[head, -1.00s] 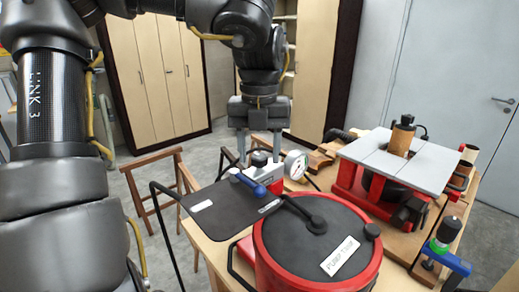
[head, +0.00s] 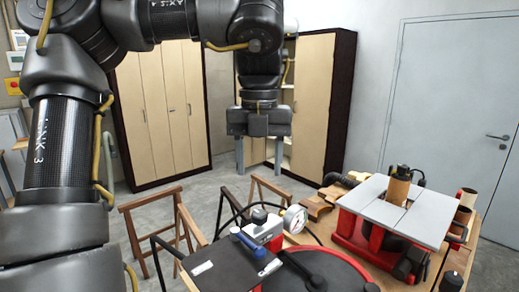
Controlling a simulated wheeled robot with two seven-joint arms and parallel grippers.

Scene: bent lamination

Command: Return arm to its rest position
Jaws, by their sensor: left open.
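My left arm comes in from the left and reaches across the top of the head view. My left gripper (head: 259,160) hangs pointing down, open and empty, with its two grey fingers apart. It appears above and behind the white and red pump unit (head: 265,229) with its gauge, and I see no contact. My right gripper is not in view.
A bench holds a red pot with a black lid (head: 322,272), a dark flat plate (head: 232,272), a blue-handled valve (head: 247,242) and a red-framed table machine (head: 400,212). Wooden trestles (head: 150,228) stand left. Cabinets (head: 160,110) and a grey door (head: 450,110) are behind.

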